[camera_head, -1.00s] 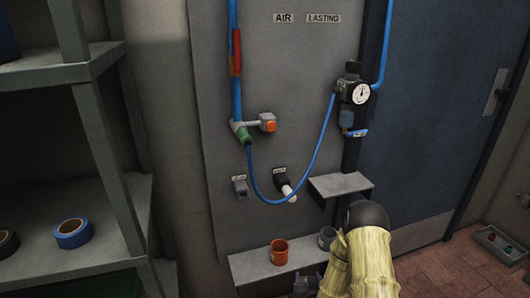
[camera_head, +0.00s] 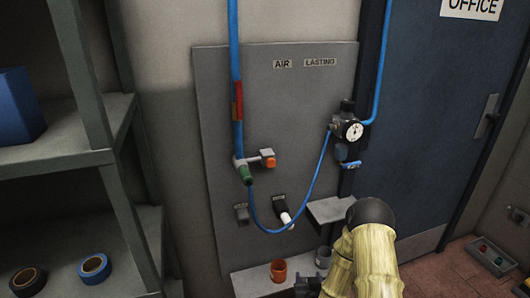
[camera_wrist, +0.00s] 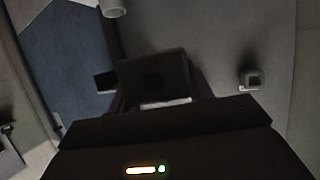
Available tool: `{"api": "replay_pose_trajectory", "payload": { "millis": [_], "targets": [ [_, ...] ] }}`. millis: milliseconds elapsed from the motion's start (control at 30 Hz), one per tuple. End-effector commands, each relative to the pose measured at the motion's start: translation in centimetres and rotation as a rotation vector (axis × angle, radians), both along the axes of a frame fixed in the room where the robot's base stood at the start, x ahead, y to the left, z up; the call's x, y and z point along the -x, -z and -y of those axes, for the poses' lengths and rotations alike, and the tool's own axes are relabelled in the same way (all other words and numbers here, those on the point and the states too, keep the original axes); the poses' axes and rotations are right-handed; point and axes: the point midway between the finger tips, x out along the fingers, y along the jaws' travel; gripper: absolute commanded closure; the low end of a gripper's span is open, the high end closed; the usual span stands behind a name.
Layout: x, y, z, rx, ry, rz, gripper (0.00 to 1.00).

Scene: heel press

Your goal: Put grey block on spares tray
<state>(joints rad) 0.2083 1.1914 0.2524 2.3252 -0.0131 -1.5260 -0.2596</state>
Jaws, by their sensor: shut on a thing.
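In the wrist view a dark block (camera_wrist: 153,72) with a faint round mark on its face sits between the fingers of my gripper (camera_wrist: 155,92). It looks almost black in shadow, so its grey colour is hard to confirm. My gripper is shut on it. In the head view my gripper (camera_head: 308,286) is at the bottom edge by the low ledge, mostly hidden, and the block cannot be made out there.
An orange cup (camera_head: 278,271) and a grey cup (camera_head: 323,257) stand on the low ledge (camera_head: 245,284) near my gripper. A small shelf (camera_head: 331,209) juts out above. A blue hose (camera_head: 313,195) loops across the panel. Shelving (camera_head: 60,158) with tape rolls fills the left.

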Motion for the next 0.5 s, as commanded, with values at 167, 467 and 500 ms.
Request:
{"api": "replay_pose_trajectory", "payload": {
  "millis": [167, 467, 500],
  "targets": [
    [0.3, -3.4, 0.0, -0.001, 0.000, 0.001, 0.83],
    [0.8, -7.8, 0.0, -0.001, 0.001, 0.002, 0.83],
    [0.8, -8.4, 0.0, -0.001, 0.000, 0.002, 0.83]
  ]
}}
